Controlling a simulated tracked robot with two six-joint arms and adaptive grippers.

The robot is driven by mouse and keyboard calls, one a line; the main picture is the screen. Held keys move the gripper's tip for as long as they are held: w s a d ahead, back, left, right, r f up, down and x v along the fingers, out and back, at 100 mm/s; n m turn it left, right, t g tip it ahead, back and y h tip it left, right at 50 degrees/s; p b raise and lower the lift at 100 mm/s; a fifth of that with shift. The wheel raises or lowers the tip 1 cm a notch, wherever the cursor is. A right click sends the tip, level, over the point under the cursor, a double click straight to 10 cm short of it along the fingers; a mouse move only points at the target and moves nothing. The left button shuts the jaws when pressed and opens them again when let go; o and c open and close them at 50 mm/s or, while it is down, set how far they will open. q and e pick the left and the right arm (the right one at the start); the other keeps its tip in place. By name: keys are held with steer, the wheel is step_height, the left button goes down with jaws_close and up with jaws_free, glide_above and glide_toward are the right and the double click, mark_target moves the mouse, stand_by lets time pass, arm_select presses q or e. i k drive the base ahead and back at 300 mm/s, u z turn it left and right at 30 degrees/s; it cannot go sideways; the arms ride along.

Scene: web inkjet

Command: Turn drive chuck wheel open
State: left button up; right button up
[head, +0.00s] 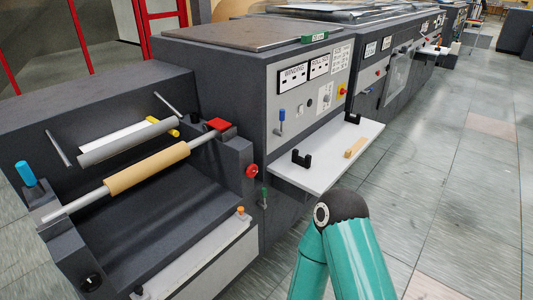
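A small red wheel (252,171) sits on the outer face of the dark roll-stand block, facing the aisle; I take it to be the drive chuck wheel. Whether it is open or closed I cannot tell. A red block (220,124) tops the stand above it. A metal shaft (80,204) with a tan roll (147,168) runs from that block to the left support. Neither of my grippers is in view. Only teal links of one of my arms with a dark joint show at the bottom, right of and apart from the wheel.
A white shelf (325,160) with black cradles and a small wooden block juts out right of the wheel. A green-topped lever (264,196) stands just below the wheel. A blue-handled lever (282,118) is on the panel above. The floor aisle (450,190) at right is clear.

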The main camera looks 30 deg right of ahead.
mark_target(252, 171)
steer(key=z, duration=0.45)
steer(key=k, duration=0.85)
steer(key=z, duration=0.15)
steer(key=i, duration=0.85)
steer(key=u, duration=0.2)
steer(key=k, duration=0.75)
steer(key=z, duration=0.2)
steer(key=i, duration=0.7)
steer(key=u, duration=0.05)
